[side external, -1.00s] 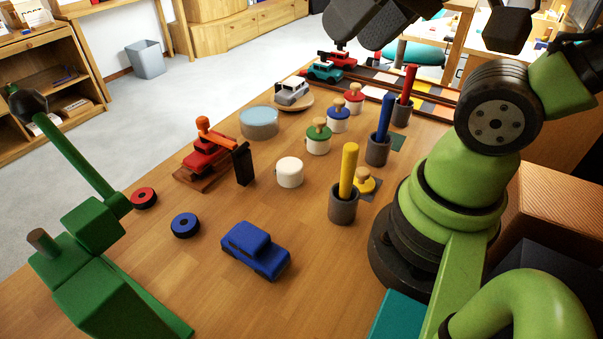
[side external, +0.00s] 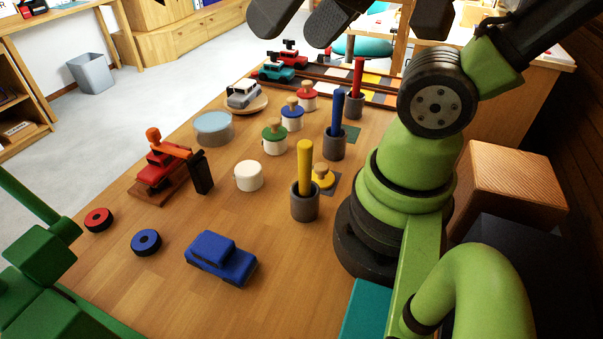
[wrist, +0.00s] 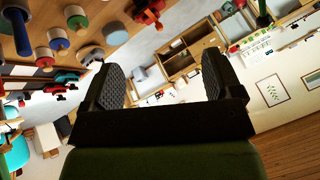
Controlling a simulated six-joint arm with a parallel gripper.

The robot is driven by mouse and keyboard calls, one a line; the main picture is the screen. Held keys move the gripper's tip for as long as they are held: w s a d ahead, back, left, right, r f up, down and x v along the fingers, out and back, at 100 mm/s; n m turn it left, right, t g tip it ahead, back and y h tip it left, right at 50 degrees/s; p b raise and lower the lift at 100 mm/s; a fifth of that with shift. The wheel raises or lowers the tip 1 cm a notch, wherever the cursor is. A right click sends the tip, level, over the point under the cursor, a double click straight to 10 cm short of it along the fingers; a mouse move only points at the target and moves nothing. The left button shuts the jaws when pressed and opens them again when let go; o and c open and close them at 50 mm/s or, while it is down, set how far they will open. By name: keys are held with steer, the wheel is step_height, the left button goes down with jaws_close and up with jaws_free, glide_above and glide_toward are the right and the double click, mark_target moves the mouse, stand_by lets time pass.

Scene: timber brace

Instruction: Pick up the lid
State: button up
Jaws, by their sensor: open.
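The yellow lid (side external: 323,175), a round disc with a wooden knob, lies on a dark square mat behind the grey cup (side external: 305,203) with a yellow peg. A plain white pot (side external: 248,177) without a coloured lid stands to its left. Pots with green (side external: 274,138), blue (side external: 292,117) and red (side external: 307,96) lids stand farther back. My gripper is partly cut off at the top of the side view, high above the table and well away from the yellow lid. In the wrist view my gripper (wrist: 162,78) is open and empty, with its dark pads wide apart.
Upright pegs in cups, blue (side external: 335,137) and red (side external: 356,98), stand beside the pots as tall obstacles.

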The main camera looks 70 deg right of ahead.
steer(key=n+g+h, duration=0.3)
steer(key=n+g, duration=0.5)
steer(key=g, duration=0.2)
glide_above(319, 166)
steer(key=w+a, duration=0.1)
steer(key=w, duration=0.2)
step_height(319, 166, down, 20)
steer(key=shift+n, duration=0.3)
steer(key=x, duration=0.5)
steer(key=shift+s+f, duration=0.1)
steer(key=shift+s, duration=0.05)
steer(key=shift+x, duration=2.9)
steer(key=shift+s, duration=0.2)
steer(key=shift+c, duration=0.5)
steer(key=c, duration=0.8)
